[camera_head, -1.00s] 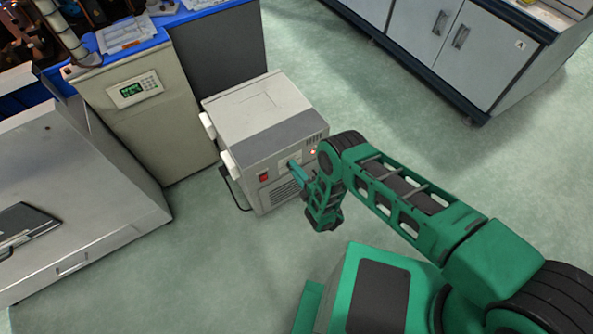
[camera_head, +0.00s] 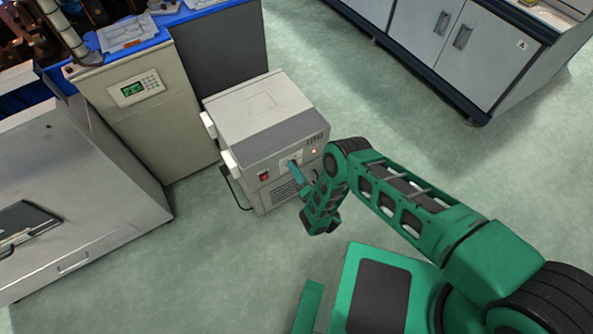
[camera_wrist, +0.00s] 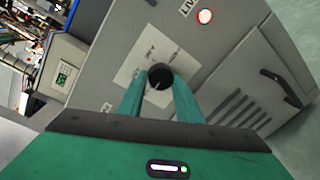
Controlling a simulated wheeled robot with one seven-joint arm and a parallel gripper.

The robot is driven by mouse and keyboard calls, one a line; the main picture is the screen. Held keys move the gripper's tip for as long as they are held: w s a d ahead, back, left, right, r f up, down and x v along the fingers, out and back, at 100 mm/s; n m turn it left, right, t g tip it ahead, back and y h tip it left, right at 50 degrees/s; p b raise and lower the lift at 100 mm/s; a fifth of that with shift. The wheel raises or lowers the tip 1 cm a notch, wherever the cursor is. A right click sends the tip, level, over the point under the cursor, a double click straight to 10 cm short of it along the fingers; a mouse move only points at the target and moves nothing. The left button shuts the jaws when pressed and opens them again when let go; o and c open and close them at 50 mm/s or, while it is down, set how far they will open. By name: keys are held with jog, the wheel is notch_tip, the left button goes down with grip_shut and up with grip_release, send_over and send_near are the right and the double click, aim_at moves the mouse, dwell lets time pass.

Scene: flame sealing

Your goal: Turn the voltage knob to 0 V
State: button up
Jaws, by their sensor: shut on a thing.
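The voltage knob (camera_wrist: 160,76) is a small black round knob on a pale label plate (camera_wrist: 135,68) on the front of a grey box-shaped unit (camera_head: 262,120). In the wrist view my gripper (camera_wrist: 160,84) has its two green fingers on either side of the knob, closed on it. A small light mark shows on the knob, but the voltage it points to is too small to read. In the head view my gripper (camera_head: 295,166) reaches the unit's front panel and the knob is hidden behind it.
A lit red lamp (camera_wrist: 205,16) sits near the knob on the panel, also visible in the head view (camera_head: 313,151). A red switch (camera_head: 264,177) is left of the gripper. A cabinet with a green display (camera_head: 132,89) stands left. Open floor (camera_head: 230,270) lies in front.

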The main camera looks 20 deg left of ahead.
jog(key=shift+s+f, duration=0.1)
jog(key=o, duration=1)
jog(key=shift+o, duration=0.2)
jog(key=v, duration=1)
jog(key=shift+d, duration=0.3)
jog(key=shift+s, duration=0.1)
